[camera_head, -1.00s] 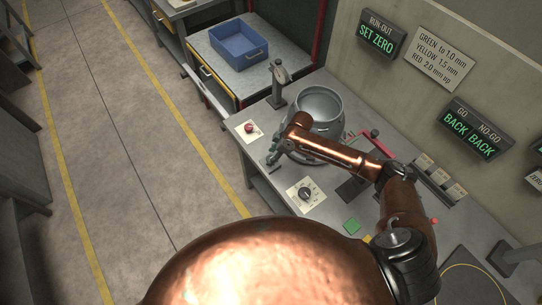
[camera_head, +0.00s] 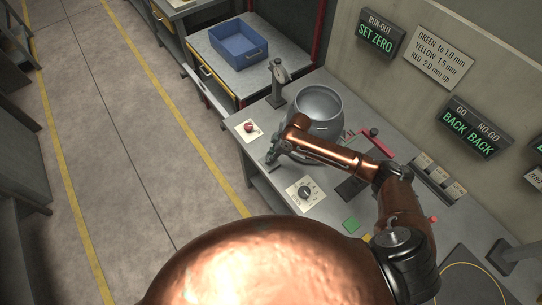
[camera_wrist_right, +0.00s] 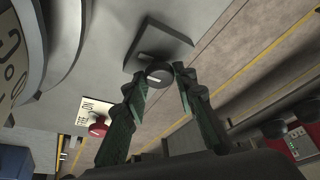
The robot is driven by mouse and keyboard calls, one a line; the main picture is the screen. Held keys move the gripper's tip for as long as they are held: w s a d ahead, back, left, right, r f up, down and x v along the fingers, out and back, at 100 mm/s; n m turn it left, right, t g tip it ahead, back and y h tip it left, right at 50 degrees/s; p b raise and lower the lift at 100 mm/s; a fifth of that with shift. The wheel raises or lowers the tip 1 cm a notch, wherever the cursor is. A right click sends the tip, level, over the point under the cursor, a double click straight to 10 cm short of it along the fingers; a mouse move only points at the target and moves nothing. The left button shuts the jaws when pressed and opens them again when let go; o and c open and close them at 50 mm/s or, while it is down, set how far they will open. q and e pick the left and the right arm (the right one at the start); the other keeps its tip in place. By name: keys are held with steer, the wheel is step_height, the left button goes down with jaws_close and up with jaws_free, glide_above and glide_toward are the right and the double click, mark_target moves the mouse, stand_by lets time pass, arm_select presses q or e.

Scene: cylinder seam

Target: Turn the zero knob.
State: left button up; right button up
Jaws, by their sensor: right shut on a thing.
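In the head view my right gripper (camera_head: 272,157) is at the bench's front left edge, and the knob is hard to make out there. The lit sign (camera_head: 377,37) reads SET ZERO. My left gripper is not in view.
A red button (camera_head: 249,127) on a pale plate and a dial knob (camera_head: 305,192) on a white plate flank the gripper. A large grey metal cylinder (camera_head: 318,108) stands behind it, beside a dial gauge stand (camera_head: 277,84). A blue bin (camera_head: 238,45) is farther back.

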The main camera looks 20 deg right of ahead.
steer(key=shift+s+r+m+p, duration=0.15)
steer(key=shift+m+p, duration=0.25)
steer(key=shift+p, duration=0.45)
steer(key=shift+c, duration=0.5)
steer(key=m+p, duration=0.1)
steer(key=p, duration=0.1)
steer(key=m+t+h+p, duration=0.1)
steer(key=m+p, duration=0.1)
steer(key=p, duration=0.1)
steer(key=m+p, duration=0.2)
steer(key=shift+a+t+p, duration=0.25)
steer(key=shift+t+p, duration=0.05)
steer(key=shift+t, duration=0.1)
steer(key=shift+m+h+p, duration=0.7)
steer(key=shift+m+p, duration=0.45)
steer(key=shift+m, duration=0.25)
steer(key=shift+t, duration=0.3)
steer(key=o, duration=1.1)
steer(key=shift+o, duration=0.2)
steer(key=v, duration=1.1)
steer(key=shift+s+r, duration=0.2)
steer(key=shift+r, duration=0.1)
steer(key=shift+d, duration=0.1)
